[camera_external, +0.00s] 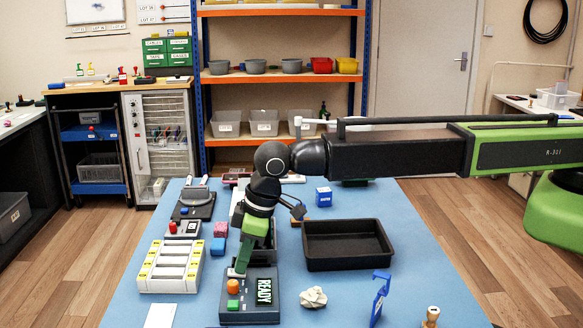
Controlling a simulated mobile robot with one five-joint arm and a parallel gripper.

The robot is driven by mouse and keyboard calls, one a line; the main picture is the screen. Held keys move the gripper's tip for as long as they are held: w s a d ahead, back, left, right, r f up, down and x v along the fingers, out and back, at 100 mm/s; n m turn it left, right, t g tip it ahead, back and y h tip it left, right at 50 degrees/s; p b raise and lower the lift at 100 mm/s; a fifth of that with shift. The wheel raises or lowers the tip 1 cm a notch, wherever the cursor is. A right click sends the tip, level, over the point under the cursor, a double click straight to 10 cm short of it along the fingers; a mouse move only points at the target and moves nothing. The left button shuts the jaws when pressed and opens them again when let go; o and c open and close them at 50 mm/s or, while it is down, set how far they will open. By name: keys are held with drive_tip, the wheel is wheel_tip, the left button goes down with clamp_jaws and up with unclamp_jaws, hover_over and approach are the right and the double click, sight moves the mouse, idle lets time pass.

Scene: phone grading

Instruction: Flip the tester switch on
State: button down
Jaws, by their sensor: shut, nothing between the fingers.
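A dark grey tester (252,317) sits on the blue table mat at the front middle. Its tilted screen (264,291) shows READY in green. An orange round knob (232,287) and a green button (233,304) are on its left side. My gripper (238,271) points down with its green fingers at the tester's back left part, just behind the orange knob. It is shut and holds nothing. I cannot tell whether the fingertips touch the tester. I cannot make out the switch or its position; the fingers cover part of the tester's top.
A black tray (346,261) is at the right. A crumpled white lump (313,297) and a blue stand (379,297) are at the front right.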

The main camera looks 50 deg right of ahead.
drive_tip(key=shift+w+a+r, duration=0.2)
drive_tip(key=shift+w+a, duration=0.15)
drive_tip(key=shift+s+r+p, duration=0.1)
drive_tip(key=shift+r+p, duration=0.4)
drive_tip(key=shift+p, duration=0.1)
drive_tip(key=p+v, duration=0.4)
drive_tip(key=shift+w+a+r, duration=0.1)
drive_tip(key=shift+w+r, duration=0.1)
drive_tip(key=shift+r, duration=0.1)
drive_tip(key=s+d+r+p, duration=0.3)
drive_tip(key=r+p, duration=0.4)
drive_tip(key=shift+s+p, duration=0.2)
drive_tip(key=shift+p, duration=0.2)
drive_tip(key=shift+d+r, duration=0.1)
drive_tip(key=shift+d, duration=0.05)
